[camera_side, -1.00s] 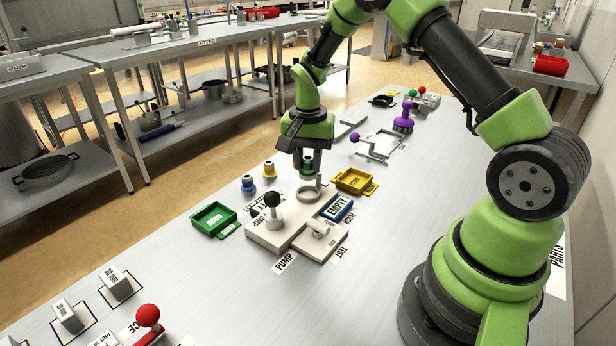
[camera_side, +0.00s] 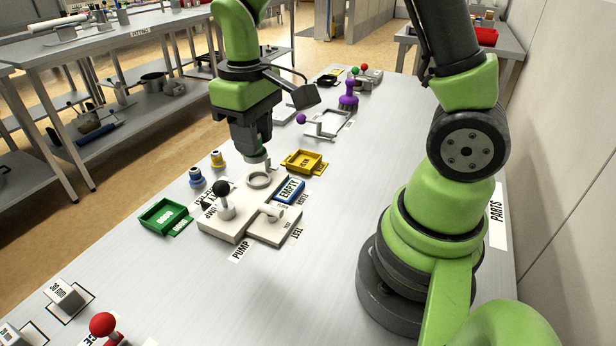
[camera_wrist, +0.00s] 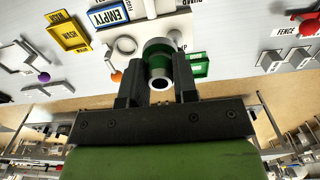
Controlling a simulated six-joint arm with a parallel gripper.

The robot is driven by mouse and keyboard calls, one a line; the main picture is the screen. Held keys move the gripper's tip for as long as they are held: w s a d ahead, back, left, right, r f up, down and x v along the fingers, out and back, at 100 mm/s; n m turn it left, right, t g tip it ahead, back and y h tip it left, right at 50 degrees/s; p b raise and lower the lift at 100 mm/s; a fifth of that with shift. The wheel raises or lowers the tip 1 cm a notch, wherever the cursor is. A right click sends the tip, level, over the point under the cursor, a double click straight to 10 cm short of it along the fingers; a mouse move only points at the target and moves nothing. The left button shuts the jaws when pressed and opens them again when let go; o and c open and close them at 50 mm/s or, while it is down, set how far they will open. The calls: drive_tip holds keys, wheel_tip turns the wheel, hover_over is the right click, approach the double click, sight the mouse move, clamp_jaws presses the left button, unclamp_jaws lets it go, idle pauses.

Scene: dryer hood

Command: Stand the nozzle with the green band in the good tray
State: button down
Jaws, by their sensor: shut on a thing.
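My gripper (camera_side: 254,150) points down just behind the pump's grey ring (camera_side: 259,180). In the wrist view my gripper (camera_wrist: 157,95) is shut on the nozzle with the green band (camera_wrist: 158,58), between both fingers. The nozzle has a grey end, a green band and a dark round opening. In the side view the fingers hide most of it, and I cannot tell whether it touches the ring. The green good tray (camera_side: 150,222) stands at the front left, apart from the gripper, and looks empty. It also shows in the wrist view (camera_wrist: 205,60).
A black-knobbed lever (camera_side: 222,190) rises between ring and green tray. A yellow tray (camera_side: 320,168) and the blue EMPTY sign (camera_side: 290,191) lie to the right.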

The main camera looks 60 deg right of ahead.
drive_tip(key=w+d+f+m, duration=0.15)
drive_tip(key=d+m, duration=0.45)
drive_tip(key=d, duration=0.6)
drive_tip(key=m, duration=0.7)
approach(343, 161)
wheel_tip(343, 161, down, 5)
drive_tip(key=shift+f, duration=0.3)
drive_tip(key=shift+f, duration=0.15)
drive_tip(key=c, duration=0.9)
unclamp_jaws()
